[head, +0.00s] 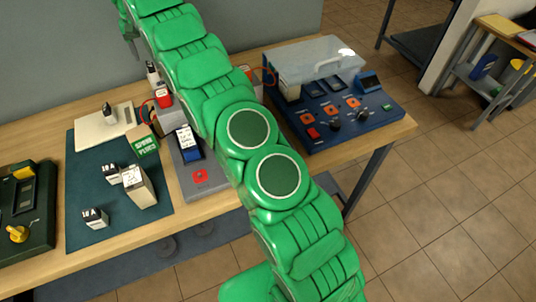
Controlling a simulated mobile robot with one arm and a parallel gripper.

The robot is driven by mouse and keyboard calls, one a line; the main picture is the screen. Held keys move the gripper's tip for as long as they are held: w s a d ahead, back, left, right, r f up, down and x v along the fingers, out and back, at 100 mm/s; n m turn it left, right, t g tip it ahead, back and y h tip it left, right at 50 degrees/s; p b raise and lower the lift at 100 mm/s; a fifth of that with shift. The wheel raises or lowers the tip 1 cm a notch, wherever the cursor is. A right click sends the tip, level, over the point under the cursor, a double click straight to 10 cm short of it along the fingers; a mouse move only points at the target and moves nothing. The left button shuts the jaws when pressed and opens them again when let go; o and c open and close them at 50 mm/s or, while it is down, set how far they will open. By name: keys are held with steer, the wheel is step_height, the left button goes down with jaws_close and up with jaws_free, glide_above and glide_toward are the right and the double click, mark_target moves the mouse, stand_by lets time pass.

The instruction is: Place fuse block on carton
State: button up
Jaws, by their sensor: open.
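Small white-and-dark blocks marked like "10 A" stand on a dark green mat (82,190): a front block (95,219) and a back block (111,175). They look like fuse blocks. A taller cream box (140,188) stands beside the back block. A small green-and-white carton marked "SPARK PLUGS" (145,146) sits at the mat's back right. I cannot tell which box the task calls the carton. My gripper (131,46) is at the top left, beyond the table's back area, apart from these things. It is small in view, open, with nothing visible in it.
A cream plate (88,133) bears a small dark-topped object. A grey device (202,188) with a red mark stands right of the mat. A dark green case (40,225) is at far left. A blue control panel (365,128) is at right. My arm crosses the table, hiding its middle.

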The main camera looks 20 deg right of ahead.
steer(key=s+d+r, duration=0.4)
steer(key=s, duration=0.5)
steer(key=s+d+r+g, duration=0.1)
steer(key=s+d+r, duration=0.3)
steer(key=s, duration=0.4)
steer(key=s+d+r, duration=0.3)
steer(key=s+r, duration=0.1)
steer(key=s, duration=0.5)
steer(key=s+d+f, duration=0.1)
steer(key=s+f, duration=0.1)
steer(key=s, duration=1)
steer(key=s+d+f, duration=0.2)
steer(key=s+f, duration=0.1)
steer(key=s, duration=0.9)
steer(key=s+d+f, duration=0.2)
steer(key=s+f, duration=0.1)
steer(key=s, duration=0.9)
steer(key=shift+s+d+g, duration=0.15)
steer(key=shift+s+g, duration=0.05)
steer(key=shift+g, duration=0.2)
